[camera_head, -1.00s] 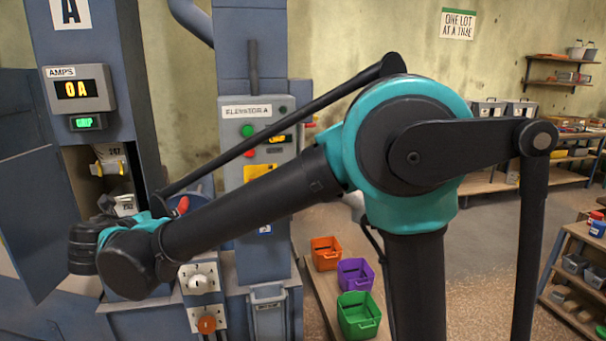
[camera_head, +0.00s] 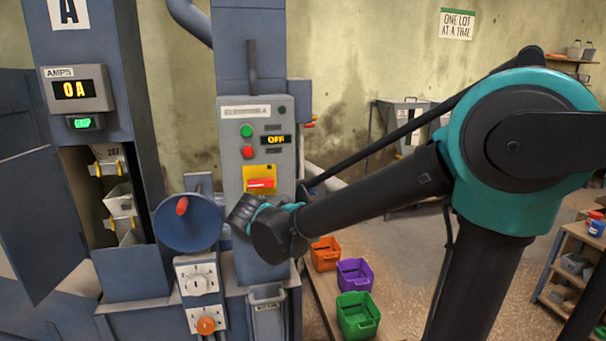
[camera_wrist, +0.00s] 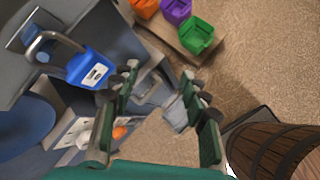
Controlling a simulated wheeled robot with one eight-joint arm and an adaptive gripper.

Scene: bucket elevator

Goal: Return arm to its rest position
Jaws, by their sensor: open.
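My gripper (camera_wrist: 160,98) shows in the wrist view with its two green fingers spread apart and nothing between them. In the head view my arm reaches left from the right side, and its wrist end is in front of the lower part of the grey control panel (camera_head: 234,120). The fingers are hidden there behind the wrist. The panel's display reads OFF, and its red handle (camera_head: 261,184) sits on a yellow plate. A blue padlock (camera_wrist: 90,68) with a white label shows in the wrist view.
The elevator cabinet's door (camera_head: 40,225) stands open, showing buckets (camera_head: 118,199). A handwheel (camera_head: 188,222) is left of my wrist. Orange (camera_head: 325,253), purple (camera_head: 355,276) and green (camera_head: 357,315) bins stand on a low bench. A wooden barrel (camera_wrist: 275,152) is at lower right in the wrist view.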

